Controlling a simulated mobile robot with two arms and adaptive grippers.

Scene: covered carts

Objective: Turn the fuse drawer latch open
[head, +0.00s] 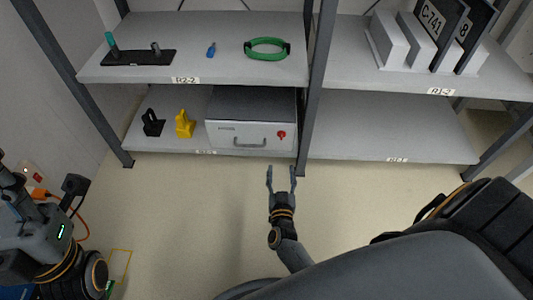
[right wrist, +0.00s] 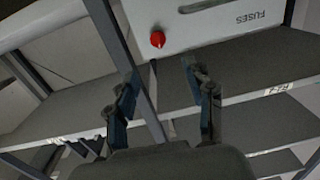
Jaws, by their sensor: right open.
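The fuse drawer (head: 222,141) is a light grey front with a dark top, on the lower left shelf. Its red latch (head: 281,134) sits right of the bar handle (head: 250,143). In the right wrist view the drawer front (right wrist: 215,25) appears upside down with the word FUSES, and the red latch (right wrist: 157,39) lies just beyond the fingertips. My right gripper (head: 281,172) is open and empty, in front of and below the latch, apart from it. Its two fingers also show in the right wrist view (right wrist: 160,70). My left arm is at the left edge; its fingers cannot be made out.
A dark shelf post (head: 310,100) stands close right of the drawer. A black item (head: 152,123) and a yellow item (head: 184,123) stand left of it. The upper shelf (head: 220,68) holds a green ring (head: 267,48). The lower right shelf (head: 400,135) is bare.

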